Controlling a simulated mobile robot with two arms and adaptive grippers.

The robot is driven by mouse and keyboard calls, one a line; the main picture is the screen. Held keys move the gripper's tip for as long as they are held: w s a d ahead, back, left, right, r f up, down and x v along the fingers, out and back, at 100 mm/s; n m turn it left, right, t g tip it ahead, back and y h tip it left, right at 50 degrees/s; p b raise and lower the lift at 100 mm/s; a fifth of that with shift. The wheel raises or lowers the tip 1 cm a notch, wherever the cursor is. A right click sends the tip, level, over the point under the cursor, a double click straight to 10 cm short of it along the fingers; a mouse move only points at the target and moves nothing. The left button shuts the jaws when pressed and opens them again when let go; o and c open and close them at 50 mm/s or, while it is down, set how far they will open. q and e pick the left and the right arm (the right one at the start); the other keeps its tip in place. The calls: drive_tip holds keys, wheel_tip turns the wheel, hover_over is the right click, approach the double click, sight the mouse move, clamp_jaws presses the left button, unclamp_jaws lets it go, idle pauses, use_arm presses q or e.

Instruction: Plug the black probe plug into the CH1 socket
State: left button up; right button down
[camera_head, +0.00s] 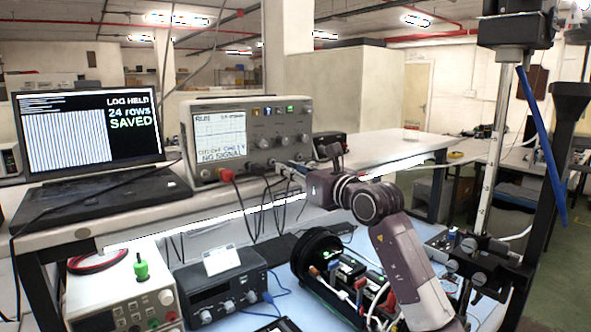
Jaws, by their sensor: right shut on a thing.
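The oscilloscope (247,118) stands on the bench at the centre left, its screen (219,133) reading "NO SIGNAL". Along its lower front edge sit a red plug (227,176) and several dark plugs with cables hanging down. The socket labels are too small to read, so I cannot tell which is CH1. My right gripper (303,172) is at the lower right corner of the oscilloscope, reaching in from the lower right. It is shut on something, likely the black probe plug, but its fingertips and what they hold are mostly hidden. My left gripper is not in view.
A laptop (85,130) reading "SAVED" stands left of the oscilloscope. Below are a power supply (121,290), a black instrument (222,284) and an open black cylinder (318,254) with wired modules. Loose cables hang in front of the bench edge. The bench to the right (385,146) is mostly clear.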

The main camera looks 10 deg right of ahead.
sight(281, 179)
drive_tip(key=shift+x, duration=1.4)
drive_tip(key=shift+w+a+r+p, duration=0.1)
drive_tip(key=shift+w+a+p, duration=0.1)
drive_tip(key=shift+w+p, duration=0.25)
idle(1.1)
drive_tip(key=c, duration=1.8)
unclamp_jaws()
drive_tip(key=shift+o, duration=0.2)
drive_tip(key=shift+w, duration=0.1)
drive_tip(key=v, duration=1.2)
